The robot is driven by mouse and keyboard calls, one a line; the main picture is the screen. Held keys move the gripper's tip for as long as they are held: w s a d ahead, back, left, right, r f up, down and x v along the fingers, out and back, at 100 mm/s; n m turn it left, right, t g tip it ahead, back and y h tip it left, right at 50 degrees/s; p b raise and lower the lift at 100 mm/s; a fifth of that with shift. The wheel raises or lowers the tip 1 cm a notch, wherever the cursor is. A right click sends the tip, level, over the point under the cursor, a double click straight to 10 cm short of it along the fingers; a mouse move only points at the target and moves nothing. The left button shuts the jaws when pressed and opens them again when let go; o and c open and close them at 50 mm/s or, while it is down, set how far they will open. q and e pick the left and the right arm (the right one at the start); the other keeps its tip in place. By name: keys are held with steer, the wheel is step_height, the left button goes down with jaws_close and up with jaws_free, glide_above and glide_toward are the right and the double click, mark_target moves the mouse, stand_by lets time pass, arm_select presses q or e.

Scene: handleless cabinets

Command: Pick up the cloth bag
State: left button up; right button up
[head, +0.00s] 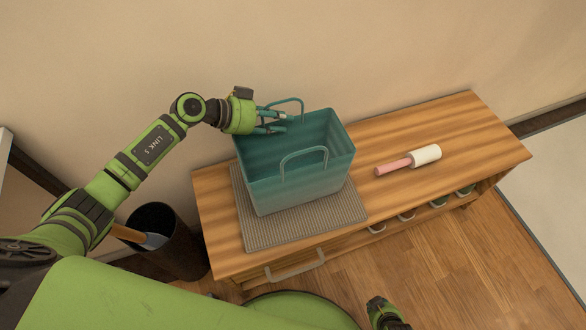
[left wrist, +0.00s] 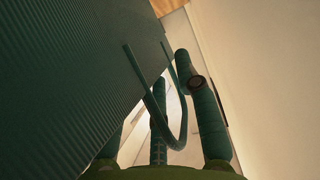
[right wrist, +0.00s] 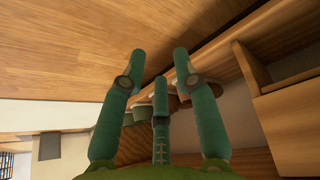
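The teal cloth bag (head: 300,180) stands upright and open-topped on a ribbed grey mat (head: 262,232) on the wooden bench. It has a front handle (head: 303,152) and a back handle (head: 288,101). My left gripper (head: 277,121) is at the bag's back left rim, beside the back handle. In the left wrist view its fingers are apart, the handle (left wrist: 150,92) loops down between them, and the bag's ribbed side (left wrist: 70,70) fills the left. My right gripper (right wrist: 158,75) is open and empty near the bench front; only part of it shows in the head view (head: 388,314).
A lint roller (head: 425,155) with a pink handle lies on the wooden bench (head: 470,130), right of the bag. A dark bin (head: 165,240) stands at the bench's left. Shoes (head: 440,202) sit on the shelf below. The wall is close behind the bench.

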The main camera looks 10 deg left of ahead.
arm_select(q)
jaws_close()
steer(key=shift+r, duration=0.15)
